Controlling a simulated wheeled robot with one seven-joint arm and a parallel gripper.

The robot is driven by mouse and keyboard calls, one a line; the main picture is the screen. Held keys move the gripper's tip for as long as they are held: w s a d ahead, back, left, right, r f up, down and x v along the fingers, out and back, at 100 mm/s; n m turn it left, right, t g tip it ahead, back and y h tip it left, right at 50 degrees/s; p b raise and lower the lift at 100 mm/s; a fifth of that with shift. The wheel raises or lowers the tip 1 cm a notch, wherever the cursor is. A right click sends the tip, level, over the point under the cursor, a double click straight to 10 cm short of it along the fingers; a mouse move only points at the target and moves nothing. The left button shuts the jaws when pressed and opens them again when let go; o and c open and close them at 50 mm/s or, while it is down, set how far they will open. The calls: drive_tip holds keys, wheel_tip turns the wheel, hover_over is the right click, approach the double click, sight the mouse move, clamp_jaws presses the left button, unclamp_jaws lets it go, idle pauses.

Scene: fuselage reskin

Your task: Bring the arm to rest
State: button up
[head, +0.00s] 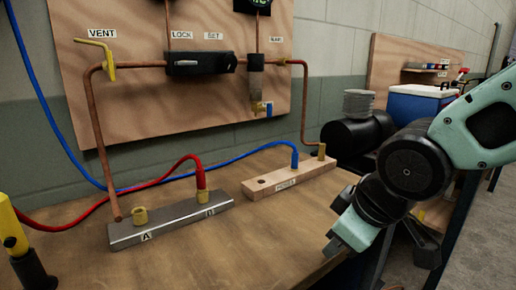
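My arm comes in from the right side of the head view, teal with dark joints. My gripper (345,238) points down and to the left at the right edge of the wooden workbench (245,245). It is apart from the fittings on the bench. I see it side-on and its fingers overlap, so I cannot tell whether it is open or shut. I see nothing held in it.
A metal block (172,223) marked A and B has a red hose (185,160) in it. A wooden block (290,180) holds a blue hose (294,157). Behind stands a plywood panel (140,105) with copper pipes. A dark cylinder (350,137) and blue cooler (410,107) stand back right.

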drive_tip(key=s+f+m+g+h, duration=0.1)
drive_tip(key=s+f+g, duration=0.1)
drive_tip(key=s, duration=0.5)
drive_tip(key=s+f+m+g+h, duration=0.1)
drive_tip(key=s+f+g, duration=0.2)
drive_tip(key=s, duration=0.5)
wheel_tip(320, 180, up, 15)
drive_tip(key=p, duration=1.5)
drive_tip(key=shift+d+r, duration=0.2)
drive_tip(key=shift+d, duration=0.05)
